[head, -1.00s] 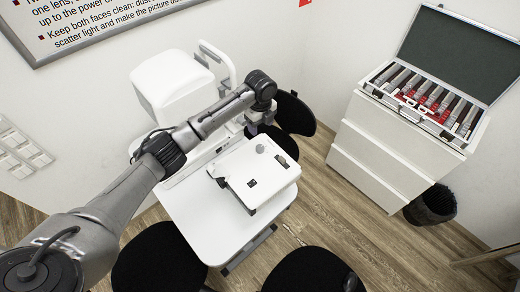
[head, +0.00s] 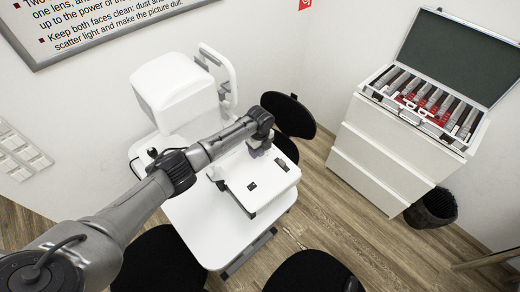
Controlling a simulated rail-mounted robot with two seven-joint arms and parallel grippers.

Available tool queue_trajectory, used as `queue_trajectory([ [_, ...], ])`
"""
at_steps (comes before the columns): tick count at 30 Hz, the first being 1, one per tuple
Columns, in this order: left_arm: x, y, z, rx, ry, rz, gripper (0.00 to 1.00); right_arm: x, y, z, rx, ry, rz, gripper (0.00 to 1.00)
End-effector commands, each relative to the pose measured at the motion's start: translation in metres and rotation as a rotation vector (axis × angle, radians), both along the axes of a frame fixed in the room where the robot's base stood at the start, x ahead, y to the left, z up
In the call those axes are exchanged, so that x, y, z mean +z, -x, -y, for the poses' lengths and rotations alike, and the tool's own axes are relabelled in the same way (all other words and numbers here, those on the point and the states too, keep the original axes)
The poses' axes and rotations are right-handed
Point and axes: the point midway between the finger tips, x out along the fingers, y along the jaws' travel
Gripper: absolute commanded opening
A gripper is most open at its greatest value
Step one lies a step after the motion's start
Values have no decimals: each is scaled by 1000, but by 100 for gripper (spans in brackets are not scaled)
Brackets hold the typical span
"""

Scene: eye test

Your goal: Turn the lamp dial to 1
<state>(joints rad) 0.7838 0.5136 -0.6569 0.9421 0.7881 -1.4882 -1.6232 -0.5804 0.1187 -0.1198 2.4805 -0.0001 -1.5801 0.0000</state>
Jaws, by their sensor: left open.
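A white control box (head: 268,186) sits on the white instrument table (head: 206,226). Its top has a small dark window (head: 252,185) near the front and a dark slot (head: 283,164) at the right. My left arm reaches in from the left, and my left gripper (head: 258,151) points down over the back part of the box top. It is open. The lamp dial is hidden behind the gripper, so I cannot tell its setting or whether the fingers touch it. My right gripper is not in view.
At the right, an open lens case (head: 424,100) lies on a white drawer cabinet (head: 375,150), beside a black bin (head: 432,207). Wood floor between is clear.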

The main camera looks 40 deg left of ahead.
Motion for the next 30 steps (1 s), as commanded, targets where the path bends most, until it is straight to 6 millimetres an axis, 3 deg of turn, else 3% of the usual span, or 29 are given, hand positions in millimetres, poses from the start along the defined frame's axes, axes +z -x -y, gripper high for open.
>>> queue_trajectory([
  [12, -5, 0, 0, -1, 0, 0, 62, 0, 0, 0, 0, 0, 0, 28],
  [27, -4, 0, 0, -1, 0, 0, 14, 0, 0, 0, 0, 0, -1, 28],
  [30, -4, 0, 0, 1, 0, 0, 12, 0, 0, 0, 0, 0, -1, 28],
])
